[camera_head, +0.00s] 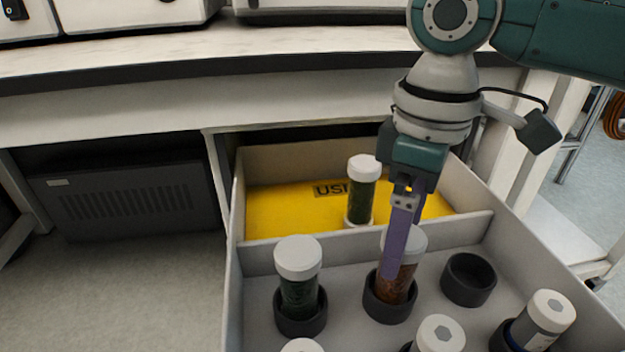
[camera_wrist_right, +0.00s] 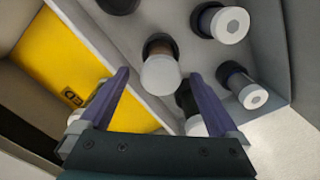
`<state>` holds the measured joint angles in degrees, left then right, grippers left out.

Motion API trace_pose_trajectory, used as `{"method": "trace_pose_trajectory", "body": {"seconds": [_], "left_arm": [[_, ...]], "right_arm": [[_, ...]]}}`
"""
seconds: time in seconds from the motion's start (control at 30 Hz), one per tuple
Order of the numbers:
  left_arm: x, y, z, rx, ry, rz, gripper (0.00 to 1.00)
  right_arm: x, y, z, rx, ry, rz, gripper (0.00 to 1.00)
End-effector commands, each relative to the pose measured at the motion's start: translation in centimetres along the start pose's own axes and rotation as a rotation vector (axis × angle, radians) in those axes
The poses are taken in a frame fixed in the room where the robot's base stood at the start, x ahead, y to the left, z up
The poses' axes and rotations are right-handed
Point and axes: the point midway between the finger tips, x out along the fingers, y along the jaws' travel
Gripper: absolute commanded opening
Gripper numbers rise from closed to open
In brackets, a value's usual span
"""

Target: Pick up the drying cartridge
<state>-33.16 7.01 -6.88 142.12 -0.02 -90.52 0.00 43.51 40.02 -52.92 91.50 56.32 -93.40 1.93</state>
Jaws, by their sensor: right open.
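Several white-capped cartridges stand in an open drawer; I cannot tell which the task means. One with orange-brown filling (camera_head: 408,265) sits upright in a dark round holder. My right gripper (camera_head: 391,272) points down over it, seen edge-on in front of its cap. In the right wrist view the open, empty fingers (camera_wrist_right: 159,75) have this cartridge's white cap (camera_wrist_right: 160,76) between them in the picture; contact is not visible. A dark-green-filled cartridge (camera_head: 299,258) stands in a holder to its left. Another green-filled one (camera_head: 362,192) stands in the yellow compartment. My left gripper is not in view.
The yellow compartment floor (camera_head: 290,208) carries a partly hidden "USE..." label. A low divider (camera_head: 262,259) separates it from the holders. An empty holder (camera_head: 468,279) lies right. Further cartridges (camera_head: 545,312) stand nearer the front. The bench (camera_head: 200,70) is behind the drawer.

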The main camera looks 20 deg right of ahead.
Motion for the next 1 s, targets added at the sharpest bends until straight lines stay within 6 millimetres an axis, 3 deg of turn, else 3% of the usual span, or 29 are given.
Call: {"method": "trace_pose_trajectory", "body": {"seconds": [0.4, 0.63, 1.0], "left_arm": [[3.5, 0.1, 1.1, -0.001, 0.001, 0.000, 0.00], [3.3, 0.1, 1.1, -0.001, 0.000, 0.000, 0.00], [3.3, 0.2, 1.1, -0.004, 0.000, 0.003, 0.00]], "right_arm": [[5.7, -0.1, 0.3, -0.002, 0.000, 0.001, 0.97], [5.7, -0.1, 0.3, -0.003, 0.001, 0.002, 0.97], [5.6, -0.1, 0.3, -0.003, 0.002, 0.002, 0.57]]}}
